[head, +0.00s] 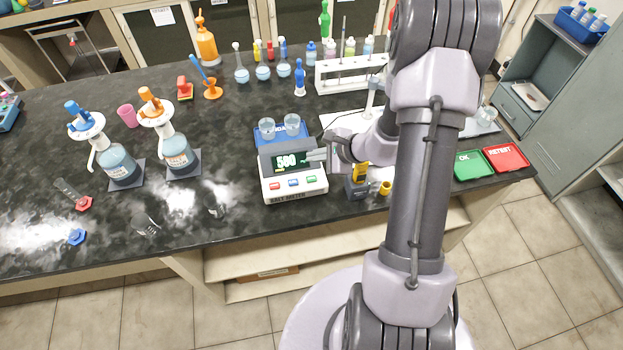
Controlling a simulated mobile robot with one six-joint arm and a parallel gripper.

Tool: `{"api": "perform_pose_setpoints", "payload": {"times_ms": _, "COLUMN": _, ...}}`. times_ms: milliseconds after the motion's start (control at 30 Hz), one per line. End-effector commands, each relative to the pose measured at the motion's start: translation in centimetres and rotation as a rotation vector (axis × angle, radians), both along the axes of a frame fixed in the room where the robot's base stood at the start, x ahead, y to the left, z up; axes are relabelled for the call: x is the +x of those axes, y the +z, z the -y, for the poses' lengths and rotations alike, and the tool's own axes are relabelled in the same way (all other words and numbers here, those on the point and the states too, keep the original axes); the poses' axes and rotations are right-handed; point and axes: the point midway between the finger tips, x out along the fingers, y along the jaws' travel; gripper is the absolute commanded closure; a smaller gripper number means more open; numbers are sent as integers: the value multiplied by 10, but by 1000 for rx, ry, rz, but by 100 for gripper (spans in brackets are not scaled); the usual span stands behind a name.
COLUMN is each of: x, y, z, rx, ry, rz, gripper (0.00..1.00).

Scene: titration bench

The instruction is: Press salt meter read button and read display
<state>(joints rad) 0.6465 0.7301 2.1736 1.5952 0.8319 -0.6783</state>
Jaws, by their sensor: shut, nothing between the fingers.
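The salt meter (307,187) is a white and grey box near the front edge of the bench, with lettering on its front. Its dark display (291,161) is lit with green digits that look like 500, though the middle digit is hard to tell. Below the display are a red button (275,186), a blue button (293,183) and a green button (311,180). My gripper (312,154) is shut and empty, coming in from the right with its tips at the display's right end. I cannot tell whether the tips touch the meter. The buttons are in clear view.
Two small beakers (267,127) stand on a blue-topped device (264,137) behind the meter. A yellow and dark device (357,184) stands right of it. Green (468,165) and red (505,157) trays lie at the right. Dispenser bottles (180,155) stand left. Glassware (214,207) lies front left.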

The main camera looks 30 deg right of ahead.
Motion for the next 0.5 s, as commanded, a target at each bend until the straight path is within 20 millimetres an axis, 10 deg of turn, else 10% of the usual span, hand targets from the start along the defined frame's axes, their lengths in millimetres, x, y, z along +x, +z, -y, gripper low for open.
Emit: {"api": "perform_pose_setpoints", "payload": {"times_ms": 500, "x": 0, "y": -71, "z": 0, "rx": -1, "ry": 1, "rz": -1, "gripper": 100}}
